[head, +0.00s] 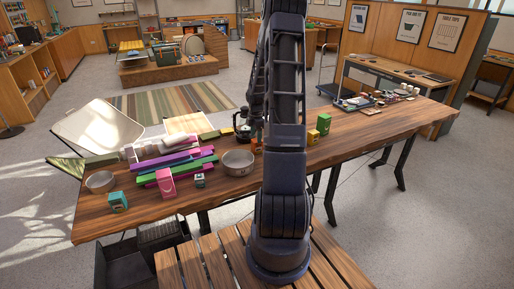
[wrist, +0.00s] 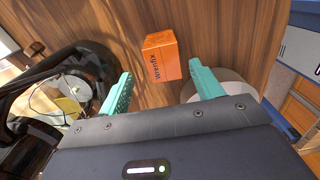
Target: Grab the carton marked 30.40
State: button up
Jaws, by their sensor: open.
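My gripper (wrist: 160,80) is open, with its two teal fingers apart and nothing between them. An orange carton (wrist: 161,57) with dark lettering, perhaps "Wrenfix", stands on the wooden table just beyond the fingertips, roughly centred between them. In the head view the orange carton (head: 258,146) shows only partly beside my arm, which hides the gripper. I cannot read 30.40 on any carton.
A black pot-like vessel (wrist: 75,75) with a curved handle is close to the left finger. A round pale thing lies behind the right finger. A metal bowl (head: 238,162) stands left of my arm. The tabletop (head: 365,132) right of the yellow cartons is mostly clear.

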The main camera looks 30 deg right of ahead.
aim_at(257, 144)
jog(key=shift+s+d+f, duration=0.1)
jog(key=shift+s+f, duration=0.05)
jog(key=shift+f, duration=1.3)
jog(key=shift+s+d+f, duration=0.1)
jog(key=shift+s+f, duration=0.05)
jog(key=shift+f, duration=1.3)
jog(key=shift+c, duration=0.4)
jog(key=c, duration=1.1)
